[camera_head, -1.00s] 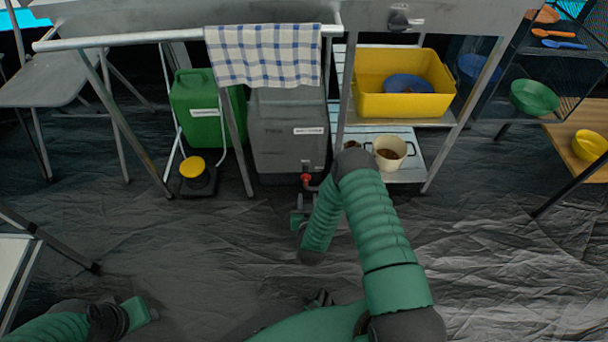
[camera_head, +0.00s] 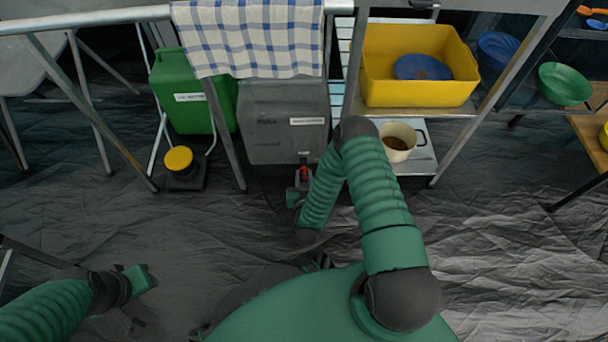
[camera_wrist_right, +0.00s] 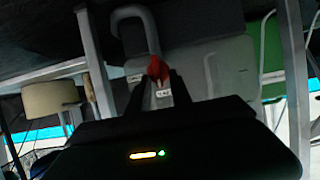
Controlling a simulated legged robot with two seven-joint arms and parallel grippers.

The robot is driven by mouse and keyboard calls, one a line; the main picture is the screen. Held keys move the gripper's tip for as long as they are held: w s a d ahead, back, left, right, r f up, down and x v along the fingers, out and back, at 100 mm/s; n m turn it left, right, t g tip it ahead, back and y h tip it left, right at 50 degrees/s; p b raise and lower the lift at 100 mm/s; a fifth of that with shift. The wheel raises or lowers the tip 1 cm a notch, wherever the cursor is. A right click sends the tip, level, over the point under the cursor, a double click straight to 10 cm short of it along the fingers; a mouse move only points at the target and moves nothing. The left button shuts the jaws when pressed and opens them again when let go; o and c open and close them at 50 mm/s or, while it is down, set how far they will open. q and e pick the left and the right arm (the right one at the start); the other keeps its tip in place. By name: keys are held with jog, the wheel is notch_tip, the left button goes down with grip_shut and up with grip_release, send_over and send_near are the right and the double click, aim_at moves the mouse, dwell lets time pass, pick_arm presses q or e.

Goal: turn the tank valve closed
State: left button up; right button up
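The grey water tank (camera_head: 285,125) stands under the counter. Its small red valve (camera_head: 304,173) is low on the front and also shows in the right wrist view (camera_wrist_right: 158,70). My right gripper (camera_head: 299,188) is at the valve, partly hidden by its own arm in the head view. In the wrist view its two dark fingers (camera_wrist_right: 158,86) stand apart, one on each side of the red handle. A narrow gap seems to show, and firm contact cannot be made out. My left gripper (camera_head: 139,281) is low at the left, away from the tank; its fingers are unclear.
A cup (camera_head: 398,141) and a yellow bin (camera_head: 420,88) sit on shelves at the right. Metal counter legs flank the tank. The floor in front is clear.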

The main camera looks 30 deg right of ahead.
jog(key=shift+d, duration=0.1)
grip_shut()
jog(key=shift+s+d+f+m+t+y+p, duration=0.35)
jog(key=shift+m+t+y, duration=0.5)
jog(key=shift+m, duration=1.4)
jog(key=shift+s+d+f+m+t+y+p, duration=0.1)
jog(key=shift+d+f+m+t+y+p, duration=0.35)
jog(key=shift+m+t, duration=1.25)
jog(key=shift+s+d+f+m+t+y+p, duration=0.35)
jog(key=shift+m+y, duration=0.45)
jog(key=shift+m, duration=1.95)
jog(key=shift+w+a, duration=0.1)
jog(key=shift+a, duration=0.05)
